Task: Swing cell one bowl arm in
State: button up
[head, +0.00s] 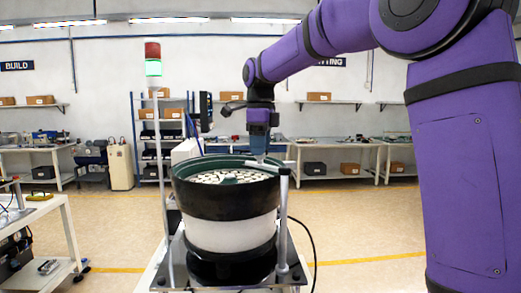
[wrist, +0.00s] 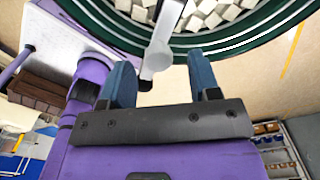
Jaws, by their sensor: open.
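The bowl feeder (head: 230,235) stands in front of me, with a green rim, a black upper wall and a white lower band. Its pale bowl arm (head: 268,166) sits on an upright post (head: 283,230) at the bowl's right side and lies across the rim. In the wrist view the bowl arm (wrist: 166,35) reaches over the green rim, its dark-tipped near end between my finger lines. My gripper (head: 259,153) is above the right rear of the rim. Its blue fingers are open and empty in the wrist view (wrist: 161,72). Whether they touch the arm I cannot tell.
Pale block-like parts (head: 232,176) fill the bowl. A signal tower (head: 153,65) with red top and green light rises at its left rear. A white table (head: 45,225) stands at the left. Floor is clear to the right of the bowl, beside a black cable (head: 311,240).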

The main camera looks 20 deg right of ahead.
notch_tip(320, 180, up, 10)
jog(key=shift+f, duration=0.25)
dwell(0.5)
jog(key=s+d+f+n+t, duration=0.1)
jog(key=s+d+f+n, duration=0.1)
jog(key=s+n, duration=0.55)
jog(key=s+d+f+n+t, duration=0.1)
jog(key=s+f+n+t, duration=0.3)
jog(key=s, duration=0.6)
jog(key=s+f+n, duration=1.1)
jog(key=s+n, duration=0.2)
jog(key=s, duration=0.2)
jog(key=shift+d+f, duration=0.3)
jog(key=shift+f, duration=0.1)
